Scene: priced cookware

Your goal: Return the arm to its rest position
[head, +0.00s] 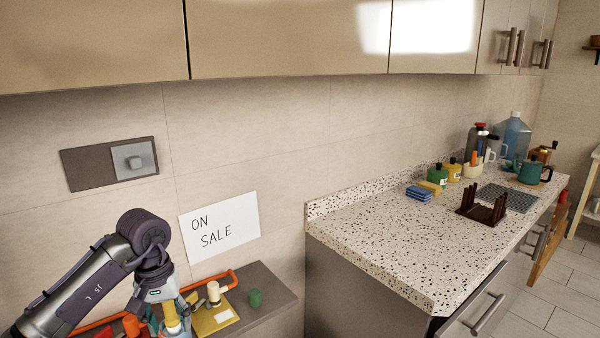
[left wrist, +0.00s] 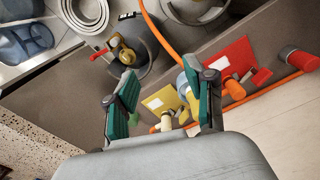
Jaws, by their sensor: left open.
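My left arm comes in from the lower left of the head view, bent over a dark shelf, with its left gripper (head: 165,318) low at the bottom edge. In the left wrist view the two green-padded fingers of this gripper (left wrist: 165,100) stand wide apart. Nothing is clearly held between them. A yellow card (left wrist: 160,100) with a small pale cylinder lies beyond the fingers. A yellow and light-blue object shows close by the right finger; I cannot tell whether they touch. My right gripper is in neither view.
An "ON SALE" sign (head: 220,226) is on the wall behind. A speckled counter (head: 390,230) stands to the right, its near part clear. A red card (left wrist: 236,64) shows in the wrist view.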

